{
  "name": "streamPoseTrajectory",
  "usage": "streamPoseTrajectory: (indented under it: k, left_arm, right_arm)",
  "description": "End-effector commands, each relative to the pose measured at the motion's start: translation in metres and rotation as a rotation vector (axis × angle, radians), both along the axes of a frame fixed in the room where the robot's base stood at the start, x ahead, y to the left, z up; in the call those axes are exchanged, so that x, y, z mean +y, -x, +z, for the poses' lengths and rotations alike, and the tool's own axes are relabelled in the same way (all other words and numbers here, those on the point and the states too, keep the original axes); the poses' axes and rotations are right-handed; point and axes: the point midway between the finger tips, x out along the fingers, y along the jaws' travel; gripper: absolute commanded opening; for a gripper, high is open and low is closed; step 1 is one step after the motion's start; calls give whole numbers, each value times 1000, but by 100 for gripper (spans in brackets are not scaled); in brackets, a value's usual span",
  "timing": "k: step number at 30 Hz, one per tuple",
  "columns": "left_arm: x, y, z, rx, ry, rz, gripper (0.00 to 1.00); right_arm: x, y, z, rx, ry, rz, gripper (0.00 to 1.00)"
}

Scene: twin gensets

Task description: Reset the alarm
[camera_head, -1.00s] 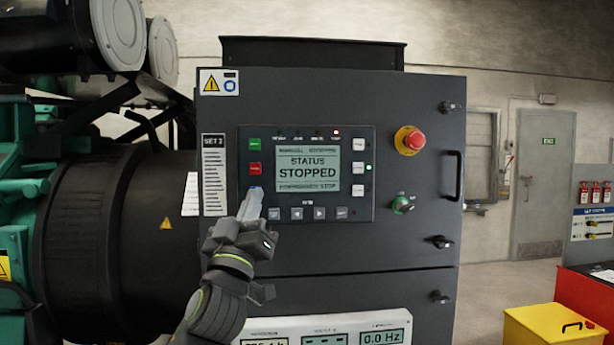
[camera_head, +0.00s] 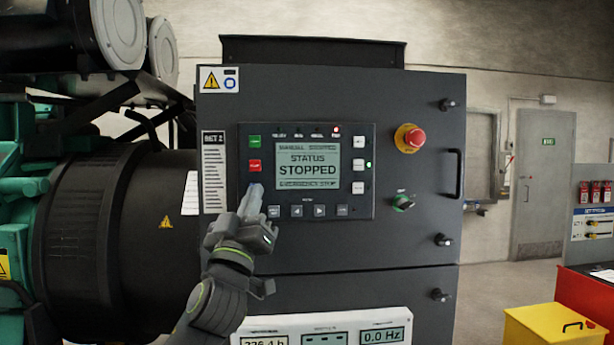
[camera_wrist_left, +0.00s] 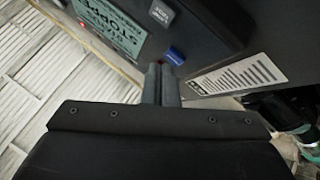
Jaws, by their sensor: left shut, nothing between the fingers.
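The genset control panel (camera_head: 362,214) is on the dark cabinet marked SET 2. Its screen (camera_head: 308,165) reads STATUS STOPPED, with an emergency stop line below. A red lamp (camera_head: 336,130) is lit above the screen. Green (camera_head: 255,142) and red (camera_head: 255,166) buttons sit left of the screen. A blue button (camera_wrist_left: 175,54) shows in the left wrist view just beyond my left fingertips. My left gripper (camera_head: 254,190) is shut and empty, its tips at the panel's lower left; contact cannot be told. In the head view it largely hides the blue button. My right gripper is not in view.
A cabinet handle (camera_head: 459,174) sticks out further right. Genset machinery (camera_head: 110,225) stands at the left, a yellow box (camera_head: 550,328) at the lower right.

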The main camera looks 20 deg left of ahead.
Motion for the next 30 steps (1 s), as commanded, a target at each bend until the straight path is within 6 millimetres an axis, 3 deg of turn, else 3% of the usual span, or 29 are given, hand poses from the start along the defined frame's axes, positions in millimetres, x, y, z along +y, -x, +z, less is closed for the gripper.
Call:
streamPoseTrajectory:
  k: [30]
  left_arm:
    - [4,-7,0,0,0,0,0]
  right_arm:
    - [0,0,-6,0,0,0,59]
